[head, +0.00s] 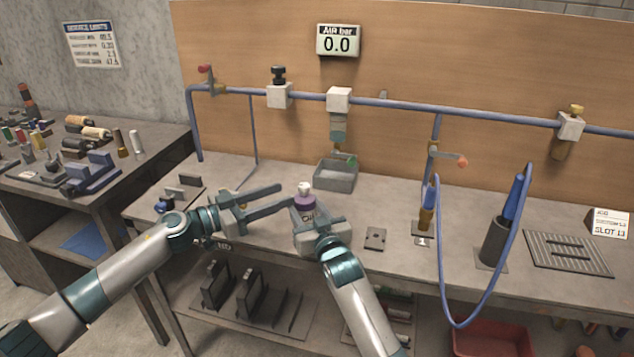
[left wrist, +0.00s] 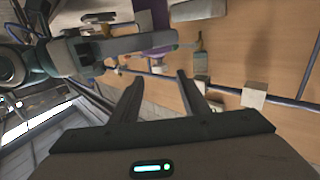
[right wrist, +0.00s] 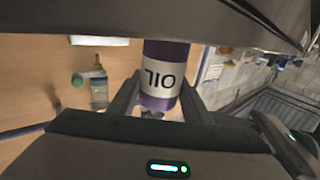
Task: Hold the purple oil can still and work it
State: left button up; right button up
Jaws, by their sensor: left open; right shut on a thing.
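The purple oil can (head: 304,204), with a pale top, is upright above the bench's front part. My right gripper (head: 312,214) is shut on it. In the right wrist view, the can (right wrist: 164,52) stands between the two fingers, its white OIL label upside down in the picture. My left gripper (head: 284,196) is open and empty, its fingers pointing toward the can from the left. The left wrist view shows the left fingers (left wrist: 160,80) apart with nothing between them, and part of the purple can (left wrist: 162,18) beyond. Whether the can's base touches the bench is hidden.
A grey open tray (head: 336,178) stands behind the can under a pipe fitting. A small dark plate (head: 376,239) lies to the right, then blue-handled tools in holders (head: 495,242) with a looping blue hose. A slotted mat (head: 567,253) lies at far right. A gauge (head: 338,40) reads 0.0.

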aim_at(304, 189)
pick_arm(q)
jog(key=x, duration=1.2)
jog(key=shift+c, duration=0.2)
grip_shut()
